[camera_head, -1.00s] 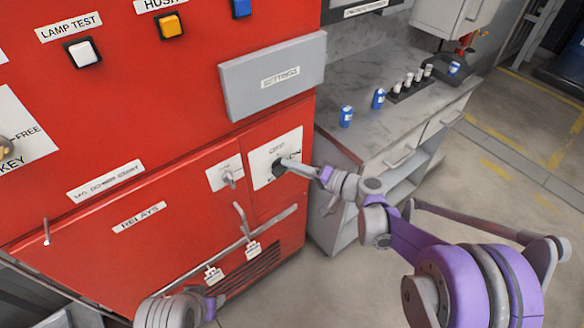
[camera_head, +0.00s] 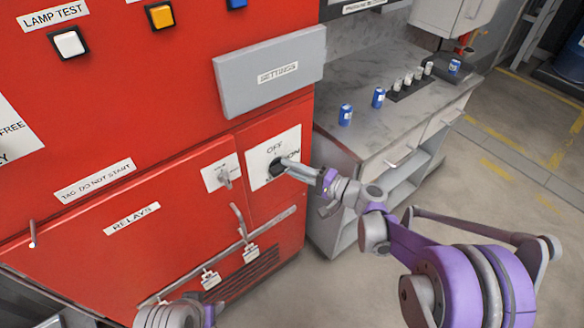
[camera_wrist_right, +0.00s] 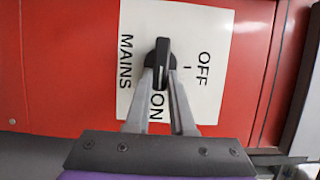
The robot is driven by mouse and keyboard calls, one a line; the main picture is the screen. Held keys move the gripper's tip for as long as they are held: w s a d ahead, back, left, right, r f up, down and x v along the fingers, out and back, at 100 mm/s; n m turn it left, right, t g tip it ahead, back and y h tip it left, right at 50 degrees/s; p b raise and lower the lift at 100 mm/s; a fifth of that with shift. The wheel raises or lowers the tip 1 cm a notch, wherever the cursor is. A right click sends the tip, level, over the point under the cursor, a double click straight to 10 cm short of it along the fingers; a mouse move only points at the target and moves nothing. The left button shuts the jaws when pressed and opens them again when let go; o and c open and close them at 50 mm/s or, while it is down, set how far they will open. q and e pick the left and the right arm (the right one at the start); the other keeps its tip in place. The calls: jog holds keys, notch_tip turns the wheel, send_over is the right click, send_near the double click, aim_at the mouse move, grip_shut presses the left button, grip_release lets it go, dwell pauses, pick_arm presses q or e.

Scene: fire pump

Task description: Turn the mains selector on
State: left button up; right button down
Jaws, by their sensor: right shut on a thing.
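The mains selector (camera_head: 277,166) is a black knob on a white plate (camera_head: 288,150) at the lower right of the red cabinet. The plate reads OFF at the top and ON at the right; the wrist view also shows MAINS. In the right wrist view the knob (camera_wrist_right: 161,60) has its bar in line with the ON label and across from the OFF mark. My right gripper (camera_head: 290,169) reaches it from the right. Its two fingers (camera_wrist_right: 160,84) are shut on the bar's sides.
A smaller switch (camera_head: 224,178) sits just left of the plate. A grey SETTINGS box (camera_head: 270,72) juts out above it. A bent handle (camera_head: 238,218) and hanging tags are below. A counter (camera_head: 385,112) with blue cans stands to the right.

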jog(key=shift+a+r, duration=0.1)
jog(key=shift+a, duration=0.05)
jog(key=c, duration=0.8)
grip_release()
jog(key=shift+o, duration=0.2)
jog(key=shift+a, duration=0.1)
jog(key=v, duration=1)
jog(key=shift+d+p, duration=0.4)
jog(key=shift+p, duration=0.05)
jog(key=shift+s, duration=0.15)
